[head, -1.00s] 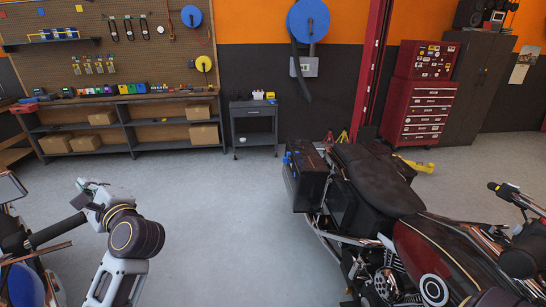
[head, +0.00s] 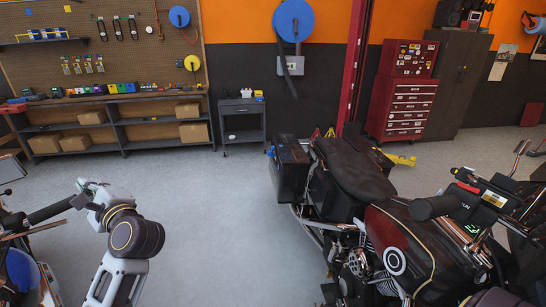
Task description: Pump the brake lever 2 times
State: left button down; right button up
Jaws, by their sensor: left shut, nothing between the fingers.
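A dark motorcycle (head: 400,235) stands at the right, its front cut off by the picture's edge. Its black handlebar grip (head: 436,207) and control cluster (head: 487,192) show at the right; I cannot clearly make out a brake lever among these parts. A second motorcycle, with a blue panel (head: 20,272), is partly in view at the lower left. Its black handlebar grip (head: 48,212) has a thin copper-coloured lever (head: 42,228) beside it. My left gripper (head: 78,201) is shut and empty near the end of that grip; I cannot tell whether they touch. My right gripper is out of view.
Grey floor (head: 215,220) lies open between the two motorcycles. At the back stand a shelf unit with boxes (head: 190,132), a grey cart (head: 241,122), a red tool chest (head: 403,90) and a dark cabinet (head: 455,85). A yellow jack (head: 400,160) is behind the right motorcycle.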

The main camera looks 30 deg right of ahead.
aim_at(473, 248)
jog(key=k+z, duration=1.45)
jog(key=z, duration=0.2)
jog(key=k+z, duration=0.25)
jog(key=z, duration=0.3)
jog(key=k+j+z, duration=0.15)
jog(key=i+j, duration=0.25)
jog(key=i, duration=0.05)
